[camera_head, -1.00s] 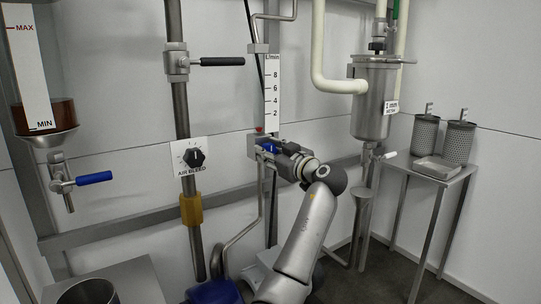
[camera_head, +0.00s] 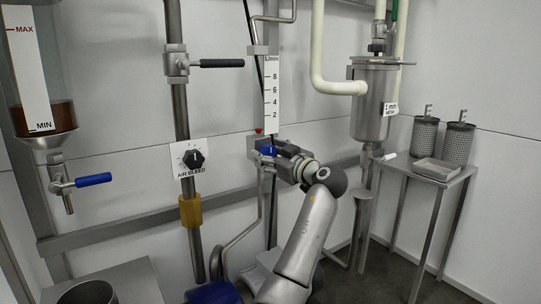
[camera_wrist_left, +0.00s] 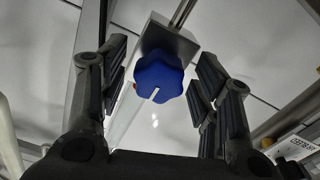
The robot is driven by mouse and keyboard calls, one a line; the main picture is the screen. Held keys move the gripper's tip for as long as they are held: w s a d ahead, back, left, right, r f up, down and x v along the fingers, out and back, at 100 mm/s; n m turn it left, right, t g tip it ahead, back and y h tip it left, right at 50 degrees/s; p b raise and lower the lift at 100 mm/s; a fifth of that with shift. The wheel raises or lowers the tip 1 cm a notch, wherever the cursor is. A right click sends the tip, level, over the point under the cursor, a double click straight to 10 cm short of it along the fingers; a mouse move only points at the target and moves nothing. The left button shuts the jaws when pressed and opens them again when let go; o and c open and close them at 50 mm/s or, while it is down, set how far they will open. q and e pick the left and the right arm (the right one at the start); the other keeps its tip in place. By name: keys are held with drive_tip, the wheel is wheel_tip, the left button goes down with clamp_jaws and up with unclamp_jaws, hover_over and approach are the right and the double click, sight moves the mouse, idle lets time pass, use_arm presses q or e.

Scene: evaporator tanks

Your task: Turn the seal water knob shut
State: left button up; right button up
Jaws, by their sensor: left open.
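The seal water knob is a blue lobed knob (camera_wrist_left: 158,77) with a white pointer line, on a grey metal block (camera_wrist_left: 168,38) below the L/min flow gauge (camera_head: 272,90). In the head view only a bit of the blue knob (camera_head: 268,149) shows; my gripper hides the rest. My left gripper (camera_head: 278,150) is at the block. In the left wrist view the open fingers of my left gripper (camera_wrist_left: 160,85) stand on both sides of the knob, with a gap on each side. My right gripper is out of view.
The black AIR BLEED knob (camera_head: 193,159) is on a pipe to the left. A blue-handled valve (camera_head: 93,180) sits under the level tank. A steel strainer vessel (camera_head: 374,100) hangs at right, beside a small table (camera_head: 437,172) with perforated baskets.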

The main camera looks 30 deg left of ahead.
use_arm(q)
drive_tip(key=v, duration=1.2)
drive_tip(key=shift+w+f, duration=0.1)
